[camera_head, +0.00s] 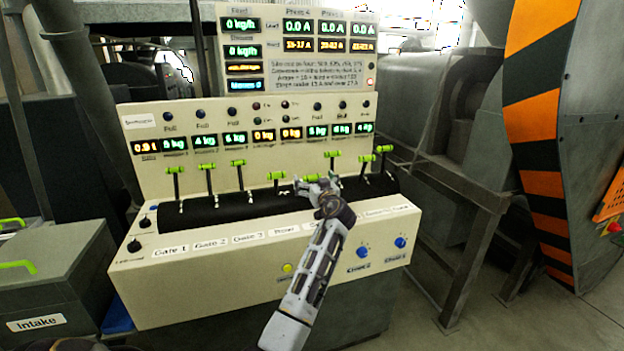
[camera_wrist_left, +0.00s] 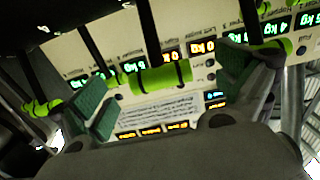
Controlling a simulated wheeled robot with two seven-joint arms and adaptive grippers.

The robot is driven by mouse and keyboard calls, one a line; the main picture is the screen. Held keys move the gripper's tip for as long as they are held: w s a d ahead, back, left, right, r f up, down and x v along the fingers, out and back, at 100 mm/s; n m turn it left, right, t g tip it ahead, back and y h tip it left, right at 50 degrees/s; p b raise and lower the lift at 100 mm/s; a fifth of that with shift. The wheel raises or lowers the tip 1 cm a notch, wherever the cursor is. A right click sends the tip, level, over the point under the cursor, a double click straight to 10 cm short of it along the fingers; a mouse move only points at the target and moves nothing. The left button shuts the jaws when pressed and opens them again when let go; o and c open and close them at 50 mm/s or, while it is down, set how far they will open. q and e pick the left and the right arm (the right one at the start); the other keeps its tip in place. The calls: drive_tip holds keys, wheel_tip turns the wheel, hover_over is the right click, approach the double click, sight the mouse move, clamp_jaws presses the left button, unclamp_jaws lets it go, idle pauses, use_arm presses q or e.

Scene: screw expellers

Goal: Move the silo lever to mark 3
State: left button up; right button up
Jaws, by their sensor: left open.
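A row of black levers with bright green crossbar handles rises from a black curved strip (camera_head: 240,206) on the cream control panel. My left gripper (camera_head: 317,183) is at a lever right of the middle of the row. In the left wrist view the open fingers (camera_wrist_left: 165,88) stand on both sides of that lever's green handle (camera_wrist_left: 155,78); I cannot tell whether they touch it. This handle also shows just behind the fingers in the head view (camera_head: 311,178). My forearm hides some labels below, so I cannot read which lever is the silo one. My right gripper is not in view.
Neighbouring handles stand close by on the left (camera_head: 277,175) and right (camera_head: 333,154). Readouts (camera_head: 263,135) line the panel above the levers. Blue knobs (camera_head: 362,252) are on the front face. A grey intake box (camera_head: 60,270) stands at left, a striped guard (camera_head: 535,120) at right.

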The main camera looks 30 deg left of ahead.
use_arm(q)
drive_tip(key=shift+w+a, duration=0.35)
drive_tip(key=shift+a, duration=0.1)
drive_tip(key=shift+w+a, duration=0.1)
drive_tip(key=shift+a, duration=0.05)
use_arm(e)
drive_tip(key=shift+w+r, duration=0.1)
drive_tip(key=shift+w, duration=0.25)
use_arm(q)
drive_tip(key=c, duration=1.5)
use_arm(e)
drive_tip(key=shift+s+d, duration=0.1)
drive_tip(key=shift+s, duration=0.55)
use_arm(q)
drive_tip(key=shift+r, duration=0.15)
